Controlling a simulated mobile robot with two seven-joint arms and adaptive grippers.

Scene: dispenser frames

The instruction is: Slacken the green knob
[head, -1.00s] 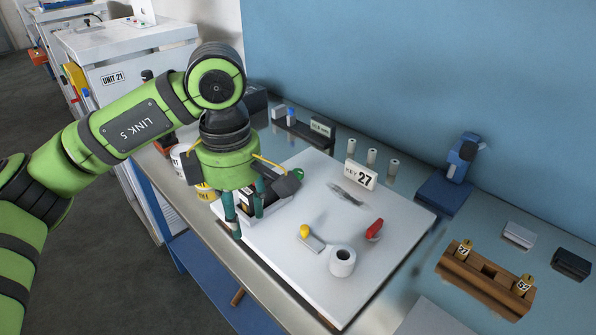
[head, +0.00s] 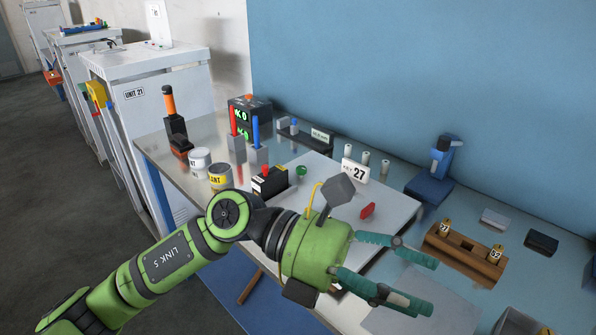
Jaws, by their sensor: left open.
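The green knob (head: 301,171) shows as a small green round shape at the back left of the white board (head: 395,200), just right of a small black box (head: 270,183). What it is mounted on is hard to make out. My left gripper (head: 433,286) is open, with its teal fingers spread and pointing right. My right gripper is not in view.
A wooden block (head: 464,253) with tags is to the right, a blue stand (head: 430,187) behind. Cans (head: 220,176) and upright red and blue tools are at left. The blue wall bounds the back.

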